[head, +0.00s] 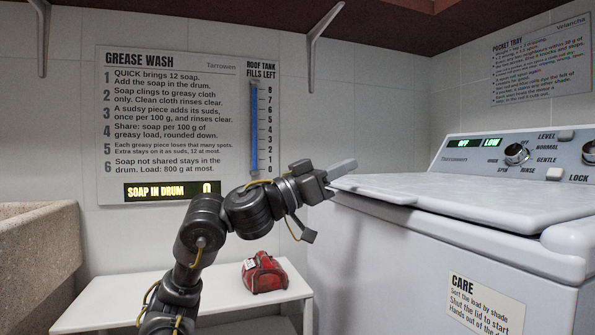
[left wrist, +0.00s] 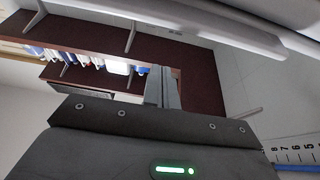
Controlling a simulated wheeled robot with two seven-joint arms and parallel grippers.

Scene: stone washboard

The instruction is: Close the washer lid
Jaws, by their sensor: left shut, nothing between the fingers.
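The washer (head: 430,255) is a white top-loader at the right in the head view. Its lid (head: 470,193) lies flat, or nearly flat, over the top, with its left edge jutting out past the body. I cannot tell whether it is fully seated. My left gripper (head: 342,169) is shut and empty, just beyond the lid's far left corner, at about the lid's height. Whether it touches the lid is unclear. In the left wrist view the closed fingers (left wrist: 162,88) point up, and a pale edge crosses above them. My right gripper is not in view.
A white bench (head: 110,312) with a red bag (head: 264,273) stands below my left arm. A stone basin (head: 35,250) is at the left. The washer's control panel (head: 515,152) rises behind the lid. A rules sign (head: 180,120) hangs on the wall, with brackets and a shelf above.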

